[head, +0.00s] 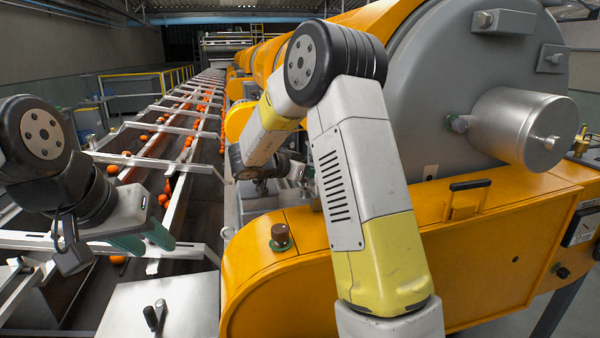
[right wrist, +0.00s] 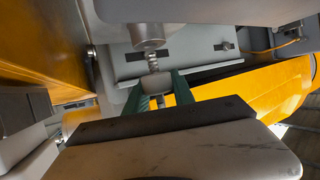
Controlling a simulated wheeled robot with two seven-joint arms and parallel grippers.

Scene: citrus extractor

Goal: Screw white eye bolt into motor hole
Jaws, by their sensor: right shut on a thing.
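In the right wrist view, my right gripper (right wrist: 159,90) has its green fingers shut on the pale head of the eye bolt (right wrist: 155,80). The bolt's threaded shank points up at the underside of a grey cylindrical motor part (right wrist: 150,30). The shank's tip is at or just under that part; I cannot tell whether it is in the hole. In the head view my right arm hides the bolt and most of the right gripper. My left gripper (head: 143,241) is open and empty at the left, with its green fingers apart, above the conveyor side.
An orange machine housing (head: 510,230) with a large grey drum face and a steel cylinder (head: 510,125) fills the right. A conveyor (head: 145,165) with oranges runs along the left. A metal plate (head: 190,300) with a black handle (head: 152,318) lies low in front.

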